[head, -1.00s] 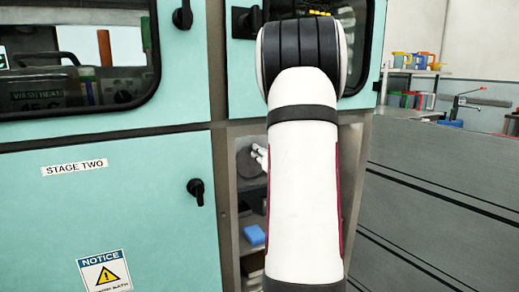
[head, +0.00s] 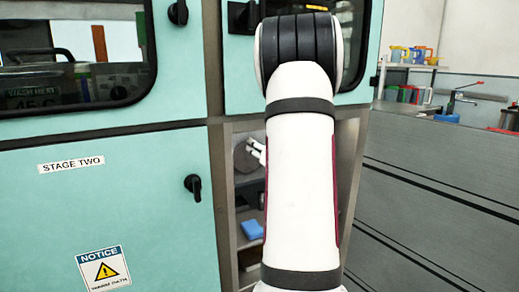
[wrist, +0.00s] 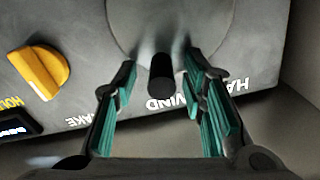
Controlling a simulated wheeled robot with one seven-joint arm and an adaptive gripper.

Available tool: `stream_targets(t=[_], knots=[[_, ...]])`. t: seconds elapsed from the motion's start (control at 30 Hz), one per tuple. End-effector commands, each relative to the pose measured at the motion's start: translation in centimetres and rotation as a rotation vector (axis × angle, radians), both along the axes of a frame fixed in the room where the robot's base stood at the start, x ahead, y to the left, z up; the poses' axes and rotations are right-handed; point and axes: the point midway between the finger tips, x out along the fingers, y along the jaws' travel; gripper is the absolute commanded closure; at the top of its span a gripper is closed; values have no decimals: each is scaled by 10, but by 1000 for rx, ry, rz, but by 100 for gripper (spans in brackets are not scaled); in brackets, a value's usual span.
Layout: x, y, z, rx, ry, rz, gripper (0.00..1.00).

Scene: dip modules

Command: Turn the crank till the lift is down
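In the wrist view, a black crank grip (wrist: 161,75) points toward the camera in front of a round grey disc (wrist: 165,25). My gripper (wrist: 165,85) is open, with its teal-padded fingers on either side of the crank grip. I see a gap on both sides of the grip, and no clear contact. Upside-down lettering below the disc reads in part "WIND". The lift cannot be made out in either view.
A yellow knob (wrist: 40,72) sits left of the crank on the same grey panel, with a small lit display (wrist: 15,130) near it. In the head view, teal cabinet doors (head: 110,215) stand at left. A blue block (head: 252,229) lies on a shelf in the recess.

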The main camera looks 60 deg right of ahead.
Motion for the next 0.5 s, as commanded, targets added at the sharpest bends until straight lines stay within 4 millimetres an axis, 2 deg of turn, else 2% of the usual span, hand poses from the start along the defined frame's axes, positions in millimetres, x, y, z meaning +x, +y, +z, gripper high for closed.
stream_targets(t=[0.27, 0.5], knots=[[-8, 5, -1, 3, 3, -1, 62], [-46, 27, -1, 1, 2, -4, 62]])
